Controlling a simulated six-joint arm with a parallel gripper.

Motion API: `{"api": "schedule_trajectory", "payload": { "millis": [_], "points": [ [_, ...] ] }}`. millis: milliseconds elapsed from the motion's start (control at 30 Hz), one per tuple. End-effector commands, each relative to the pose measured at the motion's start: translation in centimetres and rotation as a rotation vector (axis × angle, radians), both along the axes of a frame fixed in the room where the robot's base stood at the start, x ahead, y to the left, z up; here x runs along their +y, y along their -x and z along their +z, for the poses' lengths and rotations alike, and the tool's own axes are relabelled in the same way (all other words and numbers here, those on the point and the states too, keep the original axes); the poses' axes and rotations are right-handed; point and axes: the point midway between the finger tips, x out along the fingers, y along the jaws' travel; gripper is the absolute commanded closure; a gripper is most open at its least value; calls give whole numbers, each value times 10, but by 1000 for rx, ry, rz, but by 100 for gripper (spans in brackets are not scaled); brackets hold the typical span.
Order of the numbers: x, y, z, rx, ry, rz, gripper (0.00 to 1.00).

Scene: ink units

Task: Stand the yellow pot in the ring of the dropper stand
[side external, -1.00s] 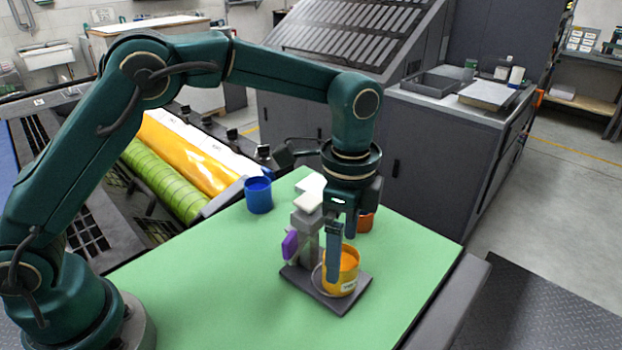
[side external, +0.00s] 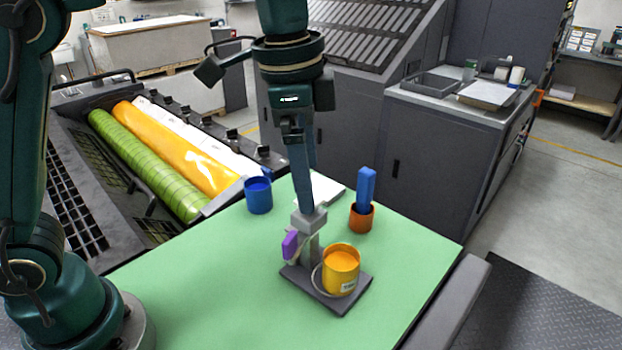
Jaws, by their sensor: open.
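The yellow pot (side external: 341,270) stands upright on the base of the dropper stand (side external: 310,242), within the pale ring (side external: 318,280), whose edge shows at the pot's left. How snugly it sits in the ring cannot be told. A purple part (side external: 290,245) is on the stand's left side. My gripper (side external: 305,205) is open, empty and apart from the pot. Its fingers point down, up and left of the pot in the picture, with the tips appearing just above or behind the stand's grey top.
On the green table (side external: 210,290) are a blue pot (side external: 258,197) at the back left, a white sheet (side external: 327,188) behind the stand, and an orange cup (side external: 361,219) holding an upright blue piece (side external: 366,188). The front left of the table is clear.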

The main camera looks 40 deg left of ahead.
Motion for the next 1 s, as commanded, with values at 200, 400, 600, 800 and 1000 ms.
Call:
{"api": "schedule_trajectory", "payload": {
  "millis": [200, 400, 600, 800, 1000],
  "points": [
    [36, 43, 14, -112, 65, 288, 4],
    [60, 86, 3, -211, 135, 541, 4],
    [75, 118, -20, -291, 201, 743, 4],
    [79, 131, -34, -325, 233, 833, 4],
    [80, 133, -36, -325, 235, 842, 4]
  ]
}}
